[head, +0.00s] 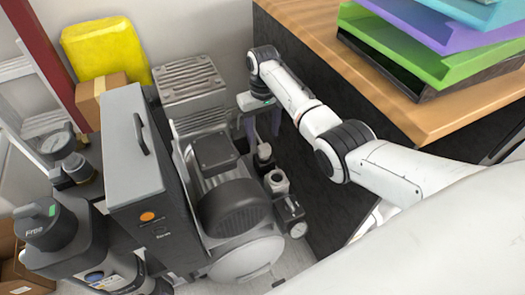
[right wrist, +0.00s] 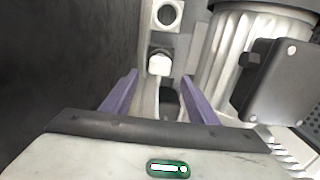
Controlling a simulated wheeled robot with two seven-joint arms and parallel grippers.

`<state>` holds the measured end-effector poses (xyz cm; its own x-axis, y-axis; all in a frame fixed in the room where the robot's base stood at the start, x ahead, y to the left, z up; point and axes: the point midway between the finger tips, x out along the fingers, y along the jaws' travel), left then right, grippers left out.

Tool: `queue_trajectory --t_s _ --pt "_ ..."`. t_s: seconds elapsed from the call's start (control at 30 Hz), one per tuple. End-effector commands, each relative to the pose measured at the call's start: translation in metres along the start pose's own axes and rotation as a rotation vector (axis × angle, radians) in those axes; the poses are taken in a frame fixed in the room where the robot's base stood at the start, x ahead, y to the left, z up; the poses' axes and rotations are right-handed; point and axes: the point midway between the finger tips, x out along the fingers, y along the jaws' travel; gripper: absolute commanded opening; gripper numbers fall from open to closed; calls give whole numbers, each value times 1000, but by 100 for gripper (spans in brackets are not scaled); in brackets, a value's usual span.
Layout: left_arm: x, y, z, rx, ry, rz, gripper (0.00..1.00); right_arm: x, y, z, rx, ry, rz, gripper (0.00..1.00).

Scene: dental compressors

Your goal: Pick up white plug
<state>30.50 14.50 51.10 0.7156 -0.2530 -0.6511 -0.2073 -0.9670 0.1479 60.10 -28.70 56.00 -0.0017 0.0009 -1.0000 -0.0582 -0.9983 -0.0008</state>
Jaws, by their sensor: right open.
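The white plug (right wrist: 159,65) is a small pale cap on a dark fitting, seen near the middle of the right wrist view. In the head view it appears as a small light piece (head: 264,151) on the side of the compressor, just below my right gripper (head: 263,126). In the right wrist view, the purple fingers of my right gripper (right wrist: 159,80) are spread apart. The plug stands beyond the fingertips, roughly centred between them, and nothing is held. My left gripper is not in view.
The grey compressor (head: 217,152) has a motor housing close to the right gripper's fingers. A wooden-topped cabinet (head: 440,122) with stacked trays (head: 440,60) is at the right.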

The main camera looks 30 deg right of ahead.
Motion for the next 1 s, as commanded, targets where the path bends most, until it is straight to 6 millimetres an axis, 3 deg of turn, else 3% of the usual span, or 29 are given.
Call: queue_trajectory --t_s 0.03,0.23,0.43,0.77,0.87,1.0 --pt "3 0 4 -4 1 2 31 11 0 0 -1 0 0 54" --pt "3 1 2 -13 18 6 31 32 0 3 -1 0 1 54" --pt "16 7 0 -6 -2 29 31 62 1 8 -1 2 1 54" --pt "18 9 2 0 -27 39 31 69 1 7 -1 3 1 54" --pt "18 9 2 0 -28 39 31 69 1 7 -1 3 1 42" --pt "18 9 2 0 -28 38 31 69 1 7 -1 3 1 18"
